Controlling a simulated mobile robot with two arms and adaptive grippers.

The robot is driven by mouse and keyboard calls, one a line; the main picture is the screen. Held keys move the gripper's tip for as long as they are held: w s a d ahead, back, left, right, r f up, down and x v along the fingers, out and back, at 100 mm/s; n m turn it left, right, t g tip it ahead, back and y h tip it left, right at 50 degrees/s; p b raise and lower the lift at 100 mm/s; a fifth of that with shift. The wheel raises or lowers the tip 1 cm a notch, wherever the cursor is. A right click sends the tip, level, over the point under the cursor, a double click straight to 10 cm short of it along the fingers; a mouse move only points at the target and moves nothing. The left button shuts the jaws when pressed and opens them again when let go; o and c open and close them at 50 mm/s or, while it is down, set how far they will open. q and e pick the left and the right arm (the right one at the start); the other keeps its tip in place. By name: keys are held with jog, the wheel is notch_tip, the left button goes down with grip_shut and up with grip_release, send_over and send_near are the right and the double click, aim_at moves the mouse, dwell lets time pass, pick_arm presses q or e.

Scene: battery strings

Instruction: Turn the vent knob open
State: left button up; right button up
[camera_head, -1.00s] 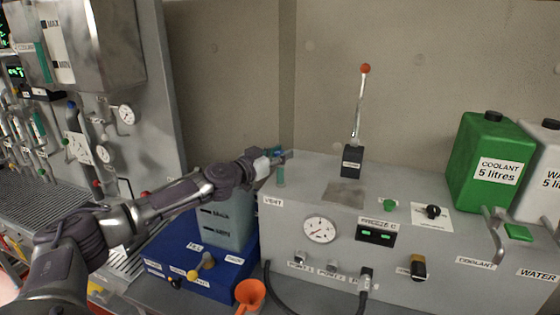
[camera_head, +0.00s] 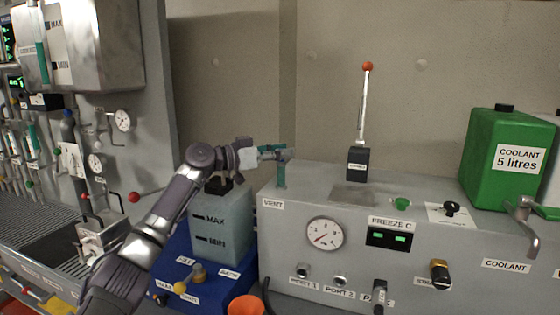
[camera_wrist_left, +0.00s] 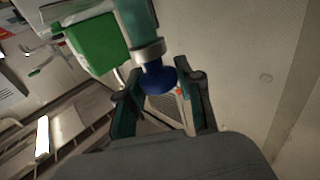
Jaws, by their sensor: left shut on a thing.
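The vent knob is a blue round cap in the left wrist view (camera_wrist_left: 158,80), at the end of a teal-and-silver pipe (camera_wrist_left: 140,30). My left gripper's fingers (camera_wrist_left: 163,84) are on both sides of it, shut on it. In the head view my left gripper (camera_head: 273,151) is at the top of the thin teal vent pipe (camera_head: 281,175), which stands upright on the grey machine's back left corner. The white VENT label (camera_head: 273,203) is below it on the front edge. The knob itself is hidden by the gripper in the head view. My right gripper is not in view.
The grey machine (camera_head: 330,272) carries a gauge (camera_head: 325,233), a red-tipped lever (camera_head: 363,115) and a green coolant can (camera_head: 490,170). A translucent MAX/MIN tank (camera_head: 222,225) stands under my left forearm. An orange funnel (camera_head: 246,304) is at the front.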

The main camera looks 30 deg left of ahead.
pick_arm(q)
jog(key=shift+r, duration=0.3)
jog(key=o, duration=1.1)
jog(key=shift+w+d+f, duration=0.1)
jog(key=shift+w+f, duration=0.05)
jog(key=v, duration=1.2)
jog(key=shift+f, duration=0.1)
